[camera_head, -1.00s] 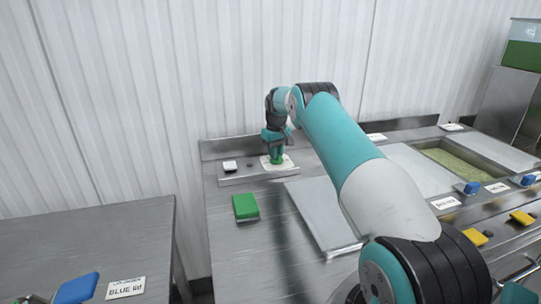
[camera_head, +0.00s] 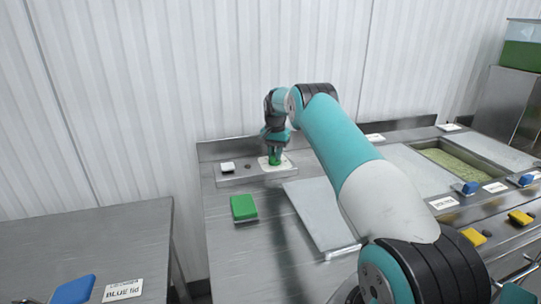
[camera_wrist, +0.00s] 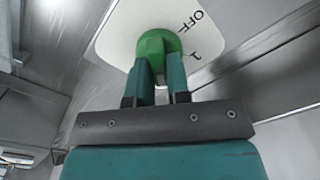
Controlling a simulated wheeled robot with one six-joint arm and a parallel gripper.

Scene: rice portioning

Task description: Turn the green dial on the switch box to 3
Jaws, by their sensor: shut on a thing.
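The green dial (camera_wrist: 157,42) sits on a white plate (camera_wrist: 118,38) with "OFF" and "1" printed on it in the wrist view. My gripper (camera_wrist: 161,75) has its two fingers on either side of the dial and is shut on it. In the head view the dial (camera_head: 274,160) shows under my gripper (camera_head: 275,146), on the switch box (camera_head: 240,178) at the back of the counter. Other marks on the plate are hidden or out of the wrist view, and I cannot tell the dial's exact setting.
A small white-topped block (camera_head: 228,167) stands left of the dial on the box. A flat metal lid (camera_head: 318,215) lies to the right. The wall is close behind.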

